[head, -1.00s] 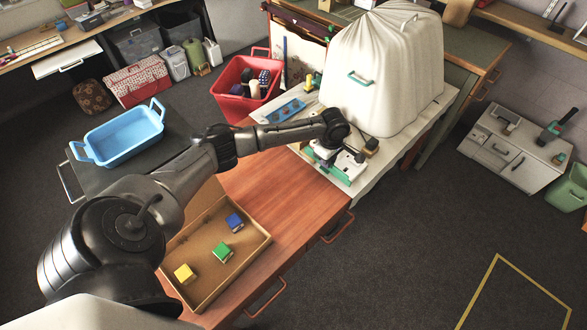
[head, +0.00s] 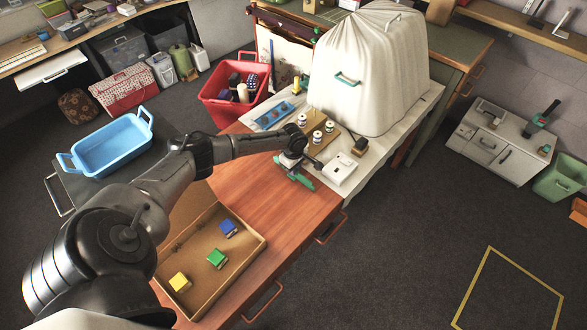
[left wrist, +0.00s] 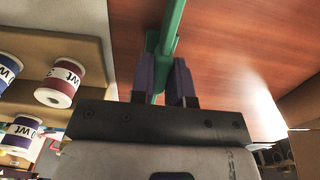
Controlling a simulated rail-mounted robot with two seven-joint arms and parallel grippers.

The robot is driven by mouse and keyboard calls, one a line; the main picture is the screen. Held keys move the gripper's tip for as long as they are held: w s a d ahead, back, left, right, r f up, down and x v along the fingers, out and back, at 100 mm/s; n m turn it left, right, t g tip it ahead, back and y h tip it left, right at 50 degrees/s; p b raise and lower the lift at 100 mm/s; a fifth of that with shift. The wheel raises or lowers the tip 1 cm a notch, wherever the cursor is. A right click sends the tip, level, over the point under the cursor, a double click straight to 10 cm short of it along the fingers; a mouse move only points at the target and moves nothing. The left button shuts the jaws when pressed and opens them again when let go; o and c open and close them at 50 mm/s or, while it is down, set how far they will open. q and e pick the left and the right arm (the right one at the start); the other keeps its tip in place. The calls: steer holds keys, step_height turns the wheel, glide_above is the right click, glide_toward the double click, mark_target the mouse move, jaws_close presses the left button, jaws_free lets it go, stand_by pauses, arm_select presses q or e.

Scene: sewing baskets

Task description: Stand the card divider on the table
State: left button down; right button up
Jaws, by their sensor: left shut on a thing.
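The green card divider (head: 305,182) is held by my left gripper (head: 293,168) over the right end of the brown wooden table (head: 280,208). In the left wrist view, the gripper's two dark fingers (left wrist: 165,88) are closed on the green divider (left wrist: 173,30), which extends away over the wooden surface. The gripper hides part of the divider, and I cannot tell whether its lower edge touches the table. My right gripper is in neither view.
A cardboard tray (head: 255,250) with yellow, green and blue blocks sits nearer on the table. Beyond the gripper are a spool board (head: 333,137), a white box (head: 339,168) and a cloth-covered object (head: 370,75). Bare wood lies between tray and gripper.

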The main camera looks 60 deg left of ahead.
arm_select(q)
steer(key=shift+f, duration=0.25)
steer(key=shift+f, duration=0.1)
steer(key=c, duration=1.1)
jaws_free()
